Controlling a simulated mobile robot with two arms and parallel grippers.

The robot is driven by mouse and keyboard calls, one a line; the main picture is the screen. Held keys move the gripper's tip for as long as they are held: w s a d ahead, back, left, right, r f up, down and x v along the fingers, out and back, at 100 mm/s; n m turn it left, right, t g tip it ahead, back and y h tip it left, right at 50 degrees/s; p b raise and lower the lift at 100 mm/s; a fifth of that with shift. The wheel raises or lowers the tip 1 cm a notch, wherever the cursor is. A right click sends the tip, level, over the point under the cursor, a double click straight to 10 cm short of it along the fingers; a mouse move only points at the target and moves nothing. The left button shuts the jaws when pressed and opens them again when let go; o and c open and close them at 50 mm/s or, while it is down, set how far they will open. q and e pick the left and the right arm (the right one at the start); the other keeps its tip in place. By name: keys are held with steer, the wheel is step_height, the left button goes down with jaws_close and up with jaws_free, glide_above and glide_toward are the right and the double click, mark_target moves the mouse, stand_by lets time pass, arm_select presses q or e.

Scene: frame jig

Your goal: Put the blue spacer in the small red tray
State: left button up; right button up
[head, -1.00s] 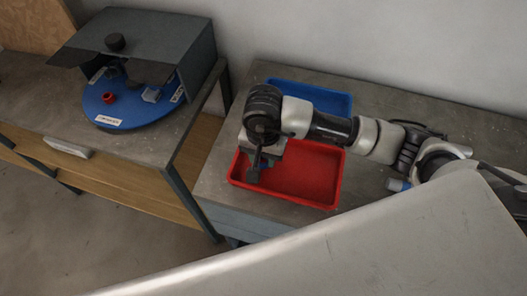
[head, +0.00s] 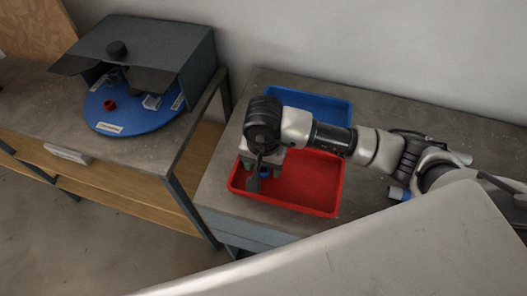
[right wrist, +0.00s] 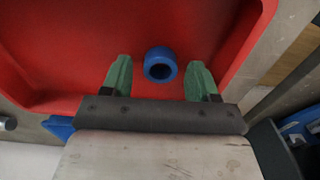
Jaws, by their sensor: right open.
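The small red tray (head: 318,190) sits on the right-hand bench; its red floor and walls also fill much of the right wrist view (right wrist: 60,50). The blue spacer (right wrist: 161,64) is a short ring with a dark hole, inside the red tray. In the head view only a bit of the spacer (head: 265,176) shows below my right gripper (head: 258,180). My right gripper (right wrist: 160,80) is open over the tray's left part. Its green fingers stand on either side of the spacer, with a gap to each. My left gripper is not in view.
A blue tray (head: 325,102) lies behind the red one, partly hidden by my right arm. On the left bench, a blue turntable (head: 135,118) under a grey hood (head: 160,45) carries a red piece (head: 109,105) and a grey-blue piece (head: 152,102). A gap separates the benches.

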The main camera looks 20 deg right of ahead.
step_height(320, 180, up, 12)
steer(key=b, duration=0.3)
stand_by(0.5)
